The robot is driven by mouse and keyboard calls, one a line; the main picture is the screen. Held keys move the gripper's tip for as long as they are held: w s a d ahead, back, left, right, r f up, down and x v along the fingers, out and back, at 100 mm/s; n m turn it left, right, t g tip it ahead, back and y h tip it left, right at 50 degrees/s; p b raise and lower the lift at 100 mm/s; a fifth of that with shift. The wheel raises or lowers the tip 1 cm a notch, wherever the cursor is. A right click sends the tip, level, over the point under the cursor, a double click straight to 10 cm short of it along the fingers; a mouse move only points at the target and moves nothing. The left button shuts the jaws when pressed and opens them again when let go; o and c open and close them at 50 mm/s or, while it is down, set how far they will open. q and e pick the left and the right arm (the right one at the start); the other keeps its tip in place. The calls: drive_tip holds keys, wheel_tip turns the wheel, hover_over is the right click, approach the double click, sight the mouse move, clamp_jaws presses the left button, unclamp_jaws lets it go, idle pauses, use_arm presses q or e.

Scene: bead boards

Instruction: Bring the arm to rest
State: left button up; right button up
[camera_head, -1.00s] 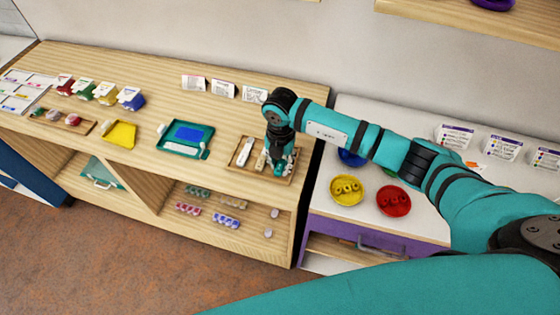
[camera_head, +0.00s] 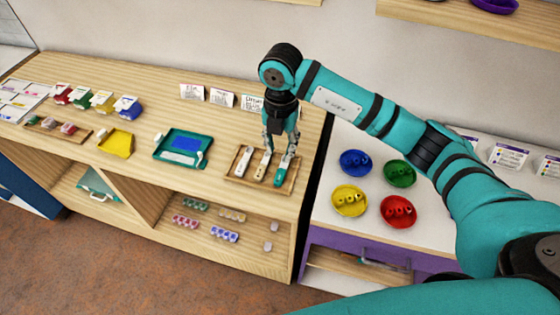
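My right arm comes in from the right in teal. Its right gripper (camera_head: 279,150) points down over a wooden tray (camera_head: 237,178) at the right end of the wooden counter. The fingers look spread, with nothing seen between them. Below and beside them, a white tool (camera_head: 244,160), a cream tool (camera_head: 263,166) and a teal and white tool (camera_head: 282,170) lie side by side in the tray. A small gap between the fingertips and the tools is hard to judge. My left gripper is not in the view.
A teal tray with a blue board (camera_head: 184,148) and a yellow tray (camera_head: 116,140) lie further left on the counter. Blue (camera_head: 355,162), green (camera_head: 400,173), yellow (camera_head: 349,200) and red (camera_head: 398,211) bowls stand on the white surface at right. Cards (camera_head: 222,97) stand behind.

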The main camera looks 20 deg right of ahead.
drive_tip(key=shift+r, duration=0.65)
